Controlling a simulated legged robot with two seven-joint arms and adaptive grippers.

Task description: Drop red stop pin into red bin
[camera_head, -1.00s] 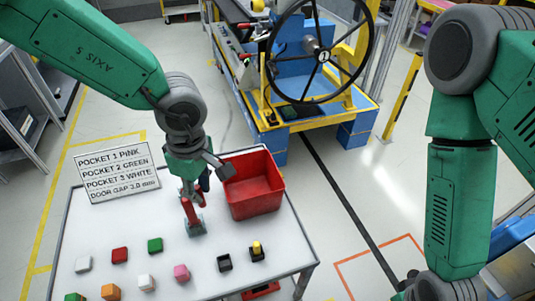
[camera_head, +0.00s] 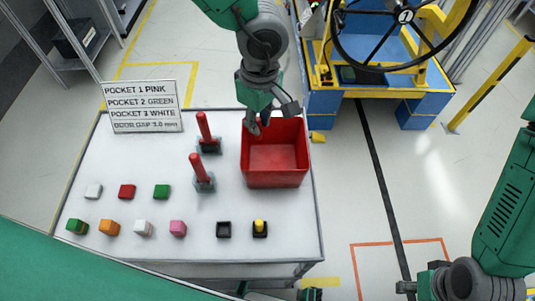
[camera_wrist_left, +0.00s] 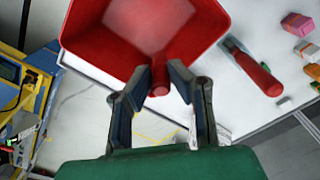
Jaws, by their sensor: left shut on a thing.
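My left gripper (camera_head: 262,128) is at the back left rim of the red bin (camera_head: 275,181), fingers pointing down. In the left wrist view its fingers (camera_wrist_left: 158,85) are closed on a red stop pin (camera_wrist_left: 160,89), whose round end shows between the tips, at the rim of the bin (camera_wrist_left: 215,45). The head view does not show the held pin clearly.
Several small coloured blocks and a black socket (camera_head: 223,230) lie along the front of the white table (camera_head: 210,205). A lettered sign (camera_head: 142,106) stands at the back left. A blue and yellow wheel stand (camera_head: 385,85) is behind. Bare table lies around the holders.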

